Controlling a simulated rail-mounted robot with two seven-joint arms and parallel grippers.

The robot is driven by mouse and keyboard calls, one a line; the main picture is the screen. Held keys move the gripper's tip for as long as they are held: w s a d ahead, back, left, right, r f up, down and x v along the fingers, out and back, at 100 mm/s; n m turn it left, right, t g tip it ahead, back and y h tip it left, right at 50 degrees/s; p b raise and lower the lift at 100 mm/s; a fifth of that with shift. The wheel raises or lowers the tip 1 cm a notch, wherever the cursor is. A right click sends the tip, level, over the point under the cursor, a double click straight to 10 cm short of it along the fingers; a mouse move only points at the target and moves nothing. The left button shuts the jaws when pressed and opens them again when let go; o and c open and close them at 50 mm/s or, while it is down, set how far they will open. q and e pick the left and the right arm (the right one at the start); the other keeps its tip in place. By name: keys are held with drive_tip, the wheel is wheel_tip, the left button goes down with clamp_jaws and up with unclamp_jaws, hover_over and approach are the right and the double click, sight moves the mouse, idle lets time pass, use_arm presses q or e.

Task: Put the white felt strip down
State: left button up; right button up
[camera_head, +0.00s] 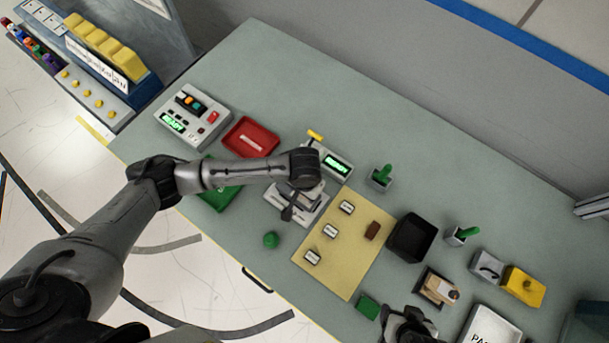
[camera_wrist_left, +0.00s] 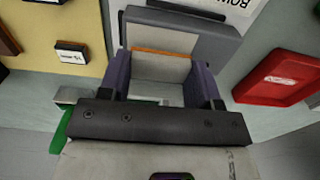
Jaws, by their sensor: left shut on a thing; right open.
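My left gripper (camera_head: 290,207) reaches in from the left, over the grey device beside the yellow mat; its wrist hides most of the fingers. In the left wrist view, its purple fingers (camera_wrist_left: 163,88) are shut on a pale flat piece, which I take as the white felt strip (camera_wrist_left: 163,68). An orange line runs along the strip's far edge. The grey device (camera_wrist_left: 180,35) is just behind it; I cannot tell whether they touch. My right gripper (camera_head: 408,328) is open at the bottom edge, partly cut off.
The yellow mat (camera_head: 350,275) carries several small labelled blocks and a brown block (camera_head: 373,230). A red tray (camera_head: 262,130), a green tray (camera_head: 222,197) and a control box (camera_head: 207,100) lie to the left. A black bin (camera_head: 410,238) stands right of the mat. The table's far side is clear.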

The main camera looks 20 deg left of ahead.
use_arm(q)
drive_tip(key=shift+f, duration=0.9)
drive_tip(key=o, duration=0.9)
drive_tip(key=shift+f, duration=0.1)
drive_tip(key=shift+r, duration=0.45)
wheel_tip(320, 180, up, 12)
drive_tip(key=shift+f+p, duration=0.25)
drive_tip(key=shift+p, duration=0.25)
